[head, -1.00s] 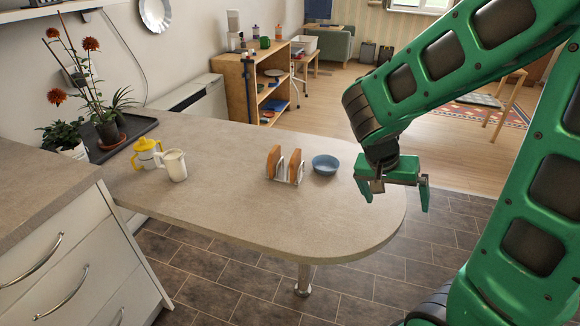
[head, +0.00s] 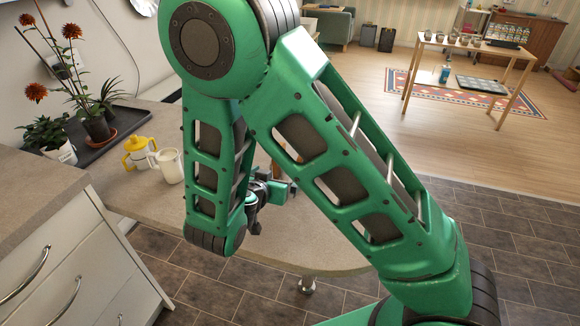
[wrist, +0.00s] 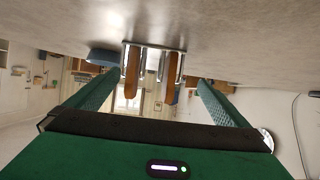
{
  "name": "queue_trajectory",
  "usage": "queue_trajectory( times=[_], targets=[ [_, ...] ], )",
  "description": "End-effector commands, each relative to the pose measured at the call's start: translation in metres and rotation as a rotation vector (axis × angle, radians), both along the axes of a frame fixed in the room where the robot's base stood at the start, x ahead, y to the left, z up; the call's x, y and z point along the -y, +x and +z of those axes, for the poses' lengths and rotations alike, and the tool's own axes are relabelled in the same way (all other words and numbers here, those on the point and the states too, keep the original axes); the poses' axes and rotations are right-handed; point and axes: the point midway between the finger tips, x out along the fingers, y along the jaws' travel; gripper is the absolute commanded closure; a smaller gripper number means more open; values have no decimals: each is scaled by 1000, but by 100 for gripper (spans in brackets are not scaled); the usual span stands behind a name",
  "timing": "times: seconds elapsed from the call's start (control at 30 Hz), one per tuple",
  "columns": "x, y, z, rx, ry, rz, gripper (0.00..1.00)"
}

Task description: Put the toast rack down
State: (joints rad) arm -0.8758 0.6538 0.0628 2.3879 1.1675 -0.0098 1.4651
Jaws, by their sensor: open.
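The toast rack (wrist: 154,46) is a metal wire frame with two brown slices of toast. In the wrist view, which is upside down, it stands on the counter between and beyond my gripper's fingertips (wrist: 158,80). The fingers are spread and empty, with no visible contact on the rack.
A blue bowl (wrist: 103,56) stands beside the rack. Potted plants (head: 97,125) sit on a dark tray at the back left. The counter's front is clear.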

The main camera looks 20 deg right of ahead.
Motion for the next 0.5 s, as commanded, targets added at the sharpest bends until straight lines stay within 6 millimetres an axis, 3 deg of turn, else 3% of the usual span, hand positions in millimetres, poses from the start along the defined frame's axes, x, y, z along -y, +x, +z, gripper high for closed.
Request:
queue_trajectory(
  times=[0.2,0.5],
  targets=[
    [36,24,-14,-2,-1,-30,0],
    [51,37,-20,-1,-1,-36,0]
  ],
)
